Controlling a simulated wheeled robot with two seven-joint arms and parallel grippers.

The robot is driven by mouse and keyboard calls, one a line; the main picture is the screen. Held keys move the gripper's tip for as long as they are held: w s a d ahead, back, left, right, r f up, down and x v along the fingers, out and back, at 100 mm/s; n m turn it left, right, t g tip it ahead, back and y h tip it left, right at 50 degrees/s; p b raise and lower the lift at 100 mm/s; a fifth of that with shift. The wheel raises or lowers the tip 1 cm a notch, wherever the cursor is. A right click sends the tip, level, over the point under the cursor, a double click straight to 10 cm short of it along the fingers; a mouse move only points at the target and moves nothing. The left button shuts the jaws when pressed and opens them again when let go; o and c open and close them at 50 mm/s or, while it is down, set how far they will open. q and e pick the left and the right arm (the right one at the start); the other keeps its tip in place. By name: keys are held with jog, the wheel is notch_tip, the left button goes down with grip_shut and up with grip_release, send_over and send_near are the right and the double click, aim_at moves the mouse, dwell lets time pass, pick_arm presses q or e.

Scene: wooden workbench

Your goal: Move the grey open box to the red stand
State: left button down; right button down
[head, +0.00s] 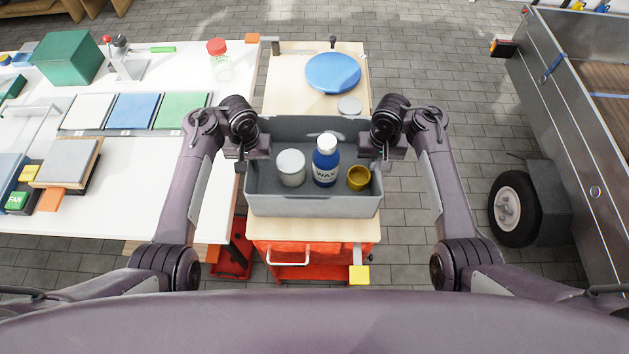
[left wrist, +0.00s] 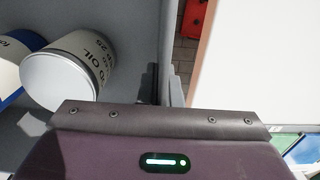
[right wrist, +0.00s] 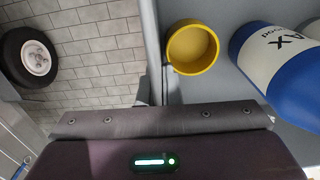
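The grey open box (head: 315,206) holds a white tin (head: 291,168), a blue and white WAX bottle (head: 325,162) and a small yellow cup (head: 358,178). It looks level, over the pale wooden top of the red stand (head: 318,262). I cannot tell whether it rests on the top or hangs just above it. My left gripper (head: 245,160) is shut on the box's left wall. My right gripper (head: 381,152) is shut on its right wall. Both wrist views show the wall between the fingers, with the fingertips partly hidden.
A blue round plate (head: 333,73) and a grey disc (head: 349,106) lie on the wooden surface behind the box. A yellow block (head: 359,275) is at the stand's front right. A crowded white workbench (head: 120,180) stands left. A metal trailer (head: 590,150) with a wheel stands right.

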pick_arm(q)
jog(key=shift+a+f, duration=0.1)
jog(key=shift+f, duration=0.35)
pick_arm(e)
jog(key=shift+w+f, duration=0.1)
jog(key=shift+f, duration=0.25)
pick_arm(q)
jog(key=c, duration=1.6)
grip_release()
jog(key=shift+s+r, duration=0.1)
jog(key=shift+r, duration=0.05)
pick_arm(e)
jog(key=c, duration=1.6)
grip_release()
jog(key=shift+r, duration=0.1)
pick_arm(q)
jog(key=shift+r, duration=0.1)
jog(key=shift+r, duration=0.3)
notch_tip(320, 180, up, 5)
jog(key=shift+r, duration=0.8)
pick_arm(e)
jog(key=shift+r, duration=0.1)
notch_tip(320, 180, up, 7)
jog(key=shift+r, duration=0.15)
